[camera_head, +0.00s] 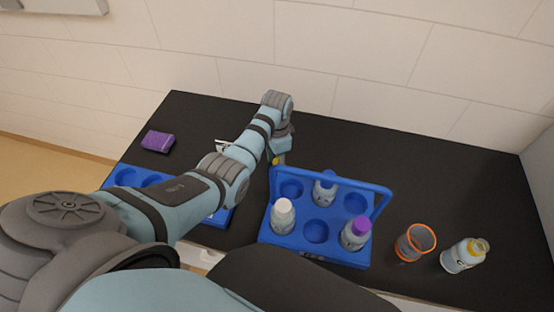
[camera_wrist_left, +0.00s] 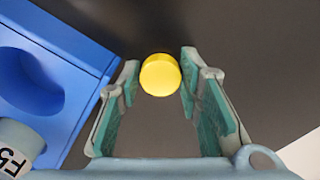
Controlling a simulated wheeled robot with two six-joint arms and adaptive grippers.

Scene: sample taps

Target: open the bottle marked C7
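My left gripper (camera_head: 278,160) is low over the black table, just behind the blue carrier. In the left wrist view its fingertips (camera_wrist_left: 160,72) close on both sides of a round yellow cap (camera_wrist_left: 160,75), with no bottle visible under it. The blue carrier (camera_head: 385,190) holds a white-capped bottle (camera_head: 283,216), a purple-capped bottle (camera_head: 356,232) and a third bottle (camera_head: 325,187). No C7 mark is legible. My right gripper is not in view.
An orange-rimmed cup (camera_head: 414,243) stands between the carrier and the right bottle. A purple block (camera_head: 157,141) lies at the back left. Another blue rack (camera_head: 124,176) is partly hidden by my left arm. The table behind the carrier is mostly clear.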

